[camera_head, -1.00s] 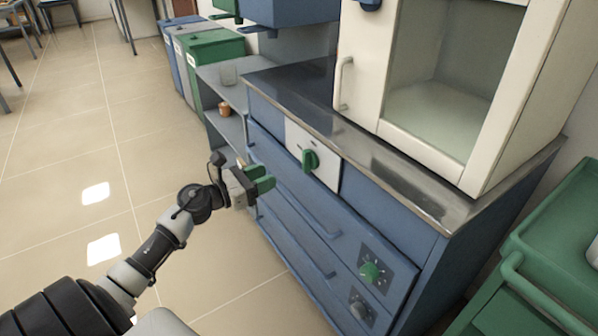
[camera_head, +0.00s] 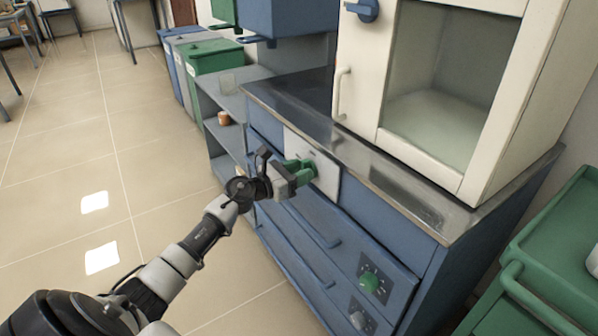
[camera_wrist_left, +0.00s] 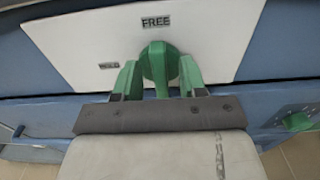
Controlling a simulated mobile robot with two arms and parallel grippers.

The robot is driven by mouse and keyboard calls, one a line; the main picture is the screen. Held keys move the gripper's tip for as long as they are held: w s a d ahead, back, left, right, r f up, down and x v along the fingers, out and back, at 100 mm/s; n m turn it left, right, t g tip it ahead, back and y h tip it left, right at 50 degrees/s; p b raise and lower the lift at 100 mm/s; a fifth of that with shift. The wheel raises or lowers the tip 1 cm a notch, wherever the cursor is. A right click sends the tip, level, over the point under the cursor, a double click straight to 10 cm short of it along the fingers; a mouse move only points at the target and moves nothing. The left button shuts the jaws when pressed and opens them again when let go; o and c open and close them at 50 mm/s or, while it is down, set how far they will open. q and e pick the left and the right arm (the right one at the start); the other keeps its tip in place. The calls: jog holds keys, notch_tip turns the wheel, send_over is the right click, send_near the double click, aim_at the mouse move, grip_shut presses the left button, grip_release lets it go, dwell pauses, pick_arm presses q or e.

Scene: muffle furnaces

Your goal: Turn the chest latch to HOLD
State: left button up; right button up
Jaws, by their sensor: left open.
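The chest latch is a green knob (camera_wrist_left: 159,66) on a white plate (camera_wrist_left: 225,30) on the front of the blue chest. In the left wrist view the plate reads FREE above the knob and HOLD to its left. The knob points up, toward FREE. My left gripper (camera_wrist_left: 160,80) is open, with one green finger on each side of the knob; whether they touch it I cannot tell. In the head view the left gripper (camera_head: 300,172) is at the white plate (camera_head: 325,172) and largely hides the knob. My right gripper is not in view.
A white glass-fronted cabinet (camera_head: 355,125) stands on the metal top (camera_head: 290,100). A green cart (camera_head: 560,235) is at the right. Open floor lies left.

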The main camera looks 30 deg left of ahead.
pick_arm(q)
jog(key=shift+c, duration=0.3)
grip_shut()
